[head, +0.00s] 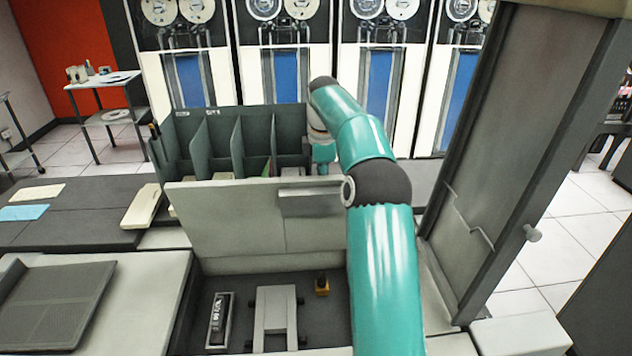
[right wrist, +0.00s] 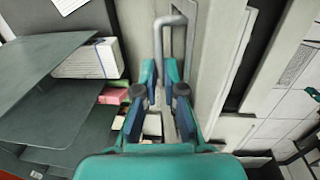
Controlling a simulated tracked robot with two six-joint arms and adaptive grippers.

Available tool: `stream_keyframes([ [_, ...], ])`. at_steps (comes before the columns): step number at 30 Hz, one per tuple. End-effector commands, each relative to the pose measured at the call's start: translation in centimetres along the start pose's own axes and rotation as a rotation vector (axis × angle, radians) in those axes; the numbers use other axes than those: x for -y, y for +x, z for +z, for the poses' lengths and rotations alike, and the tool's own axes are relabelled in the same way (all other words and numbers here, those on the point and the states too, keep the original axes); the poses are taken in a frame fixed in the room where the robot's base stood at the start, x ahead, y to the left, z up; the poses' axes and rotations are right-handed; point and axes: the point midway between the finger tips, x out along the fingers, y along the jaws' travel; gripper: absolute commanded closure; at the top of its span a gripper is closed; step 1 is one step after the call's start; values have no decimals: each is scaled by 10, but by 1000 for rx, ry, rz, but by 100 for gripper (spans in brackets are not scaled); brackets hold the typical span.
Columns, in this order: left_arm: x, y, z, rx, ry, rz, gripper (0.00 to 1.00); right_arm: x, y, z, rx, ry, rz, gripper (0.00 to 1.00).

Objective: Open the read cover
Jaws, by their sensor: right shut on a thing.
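The read cover looks like the pale grey panel (head: 230,215) that stands raised and nearly upright in the middle of the head view, above an open dark recess (head: 240,285). My right arm reaches forward past its right side. In the right wrist view my right gripper (right wrist: 163,85) is shut on a thin metal handle (right wrist: 170,20), a bent bar that rises between the fingers. The exact contact is partly hidden by the fingers. In the head view my arm hides most of this gripper. My left gripper is not in view.
Dark green card pockets (head: 230,140) stand behind the panel and show close on the left in the wrist view. A tall grey upright panel (head: 510,150) stands to the right of my arm. A dark ribbed tray (head: 55,305) lies at the front left.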

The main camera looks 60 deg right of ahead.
Motion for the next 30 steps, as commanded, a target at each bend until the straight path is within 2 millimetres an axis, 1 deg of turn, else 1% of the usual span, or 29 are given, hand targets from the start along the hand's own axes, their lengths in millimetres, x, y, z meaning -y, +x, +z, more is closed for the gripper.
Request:
stream_keyframes([
  [1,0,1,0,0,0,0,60,-4,6,0,0,-2,8,100],
  [10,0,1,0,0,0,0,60,-4,6,3,2,2,9,100],
  [11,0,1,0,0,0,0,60,-4,6,3,2,2,9,87],
  [12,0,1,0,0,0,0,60,-4,6,3,2,2,9,80],
  [15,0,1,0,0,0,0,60,-4,6,4,2,3,9,66],
  [30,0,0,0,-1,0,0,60,-4,4,4,0,4,7,66],
])
